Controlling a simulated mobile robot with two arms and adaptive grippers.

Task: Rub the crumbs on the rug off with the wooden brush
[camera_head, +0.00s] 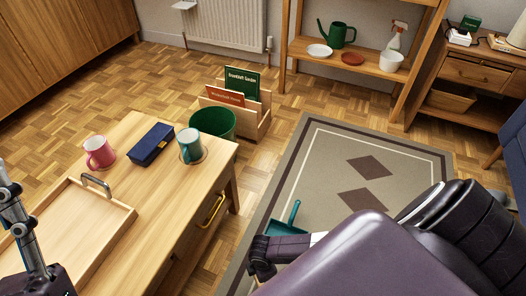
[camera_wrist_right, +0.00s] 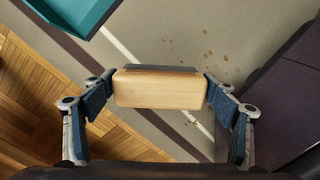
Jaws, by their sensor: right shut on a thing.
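The wooden brush (camera_wrist_right: 160,90) is a pale block held between the fingertips of my right gripper (camera_wrist_right: 158,88) in the right wrist view. Its underside is hidden, so I cannot tell whether it touches the rug. Several brown crumbs (camera_wrist_right: 208,55) lie scattered on the rug (camera_wrist_right: 250,22), just beyond and to the right of the brush. In the head view the rug (camera_head: 323,165) is grey-beige with dark diamonds; my right arm hides the brush and crumbs. My left gripper (camera_head: 14,205) shows partly at the left edge, over the tray; its opening is unclear.
A teal dustpan (camera_head: 287,245) lies on the rug; it also shows in the wrist view (camera_wrist_right: 75,14). The coffee table (camera_head: 160,205) stands left, with a wooden tray (camera_head: 75,235), mugs and a blue case. A green bin (camera_head: 213,122) stands behind it. The rug's far part is clear.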

